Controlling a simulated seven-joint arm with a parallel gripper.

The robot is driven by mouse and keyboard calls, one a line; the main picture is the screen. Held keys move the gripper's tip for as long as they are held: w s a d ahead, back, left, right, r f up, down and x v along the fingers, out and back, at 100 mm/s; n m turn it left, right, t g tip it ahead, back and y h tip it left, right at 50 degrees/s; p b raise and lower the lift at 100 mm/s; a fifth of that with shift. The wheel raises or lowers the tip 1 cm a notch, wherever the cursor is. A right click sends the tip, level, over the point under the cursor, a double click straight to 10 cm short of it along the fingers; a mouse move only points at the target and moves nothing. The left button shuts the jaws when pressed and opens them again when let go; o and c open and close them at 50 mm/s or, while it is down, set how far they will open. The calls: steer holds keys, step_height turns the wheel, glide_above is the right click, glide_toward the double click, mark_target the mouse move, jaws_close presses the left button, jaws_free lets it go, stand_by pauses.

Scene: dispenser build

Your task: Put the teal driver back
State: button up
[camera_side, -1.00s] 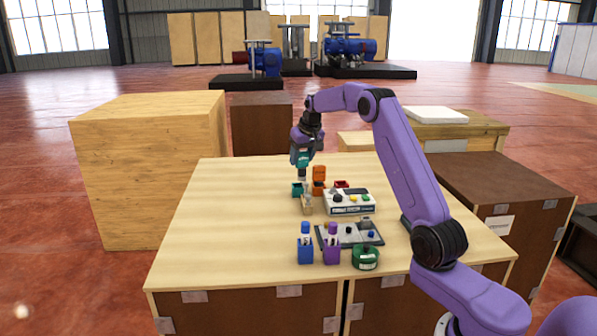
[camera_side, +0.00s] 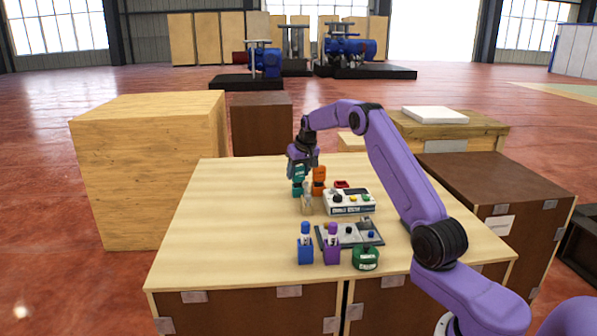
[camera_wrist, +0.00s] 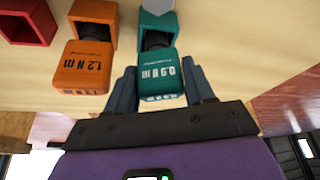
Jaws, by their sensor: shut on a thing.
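The teal driver (camera_side: 298,173) is upright, with its block-shaped handle marked 0.9 N m in the wrist view (camera_wrist: 160,72). My gripper (camera_side: 299,166) is shut on this handle, with one finger on each side of it in the wrist view (camera_wrist: 162,88). The teal holder (camera_side: 298,190) is directly under the driver, and its open square rim also shows in the wrist view (camera_wrist: 156,27). The driver's dark lower part goes down into the holder; how deep it sits is hidden.
An orange driver (camera_wrist: 84,66) stands in its orange holder (camera_wrist: 94,14), close beside the teal one. A red holder (camera_wrist: 27,22) is farther along. The table's left is clear.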

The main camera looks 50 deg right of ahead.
steer(key=shift+f, duration=0.1)
steer(key=o, duration=1.1)
steer(key=v, duration=1.2)
steer(key=s+a+n+y, duration=0.2)
steer(key=s+a+n, duration=0.15)
steer(key=a, duration=1.55)
steer(key=s+a+n+g, duration=0.2)
steer(key=s+a+n, duration=0.3)
steer(key=s+a, duration=0.65)
steer(key=s+a+f+n+g, duration=0.1)
steer(key=s+a+n, duration=0.15)
steer(key=s, duration=0.35)
steer(key=s+a+f+n, duration=0.1)
steer(key=s+a+f, duration=0.15)
steer(key=s, duration=0.45)
steer(key=s+d+f+n, duration=0.1)
steer(key=s, duration=0.4)
steer(key=s+f+n, duration=0.1)
steer(key=s+n, duration=0.1)
steer(key=s, duration=0.3)
steer(key=s+d+f+n+g, duration=0.1)
steer(key=s+n, duration=0.1)
steer(key=s, duration=0.4)
steer(key=shift+d+f, duration=0.25)
steer(key=shift+d, duration=0.1)
